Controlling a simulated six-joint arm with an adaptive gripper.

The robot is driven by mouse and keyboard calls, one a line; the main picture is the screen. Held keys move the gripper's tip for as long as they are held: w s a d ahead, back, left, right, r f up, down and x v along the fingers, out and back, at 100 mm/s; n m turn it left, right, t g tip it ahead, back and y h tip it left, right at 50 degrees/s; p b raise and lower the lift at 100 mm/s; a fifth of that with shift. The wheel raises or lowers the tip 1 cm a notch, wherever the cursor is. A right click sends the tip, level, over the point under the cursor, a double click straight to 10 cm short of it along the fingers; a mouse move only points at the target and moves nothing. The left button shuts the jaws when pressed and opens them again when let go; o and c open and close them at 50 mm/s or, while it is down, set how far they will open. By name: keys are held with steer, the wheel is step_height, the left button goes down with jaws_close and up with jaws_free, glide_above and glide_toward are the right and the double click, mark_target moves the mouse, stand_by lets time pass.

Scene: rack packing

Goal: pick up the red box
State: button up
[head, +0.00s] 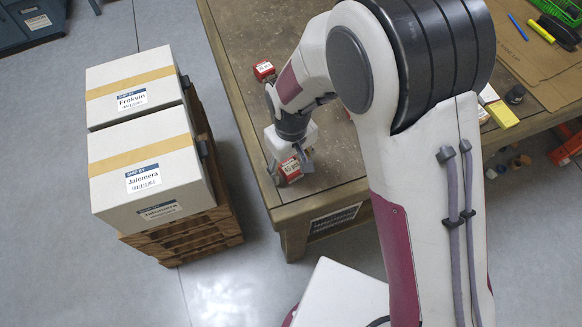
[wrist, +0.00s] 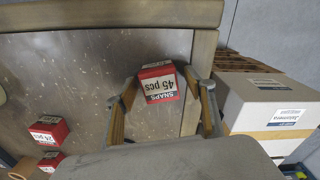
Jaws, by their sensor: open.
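A small red box (wrist: 160,69) with a white label reading "SNAPS 45 pcs" sits on the worktable in the wrist view. In the head view the red box (head: 291,169) is near the table's front left corner, partly covered by my gripper (head: 292,157). In the wrist view my gripper (wrist: 162,84) is open, with one finger on each side of the box. Small gaps seem to show beside it; I cannot tell whether either finger touches. Another red box (wrist: 48,131), labelled "24 pcs", and a further red box (wrist: 50,160) lie at the lower left.
The worktable (head: 235,55) has a raised wooden rim. White cartons (head: 148,150) stand on a wooden pallet (head: 205,238) beyond its left edge. A red box (head: 264,70) lies farther back along that edge. Cardboard (head: 535,55) and a yellow block (head: 502,113) are at right.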

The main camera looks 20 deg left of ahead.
mark_target(291, 166)
steer(key=c, duration=1.2)
steer(key=shift+c, duration=0.2)
steer(key=shift+r, duration=0.15)
steer(key=shift+r, duration=4.9)
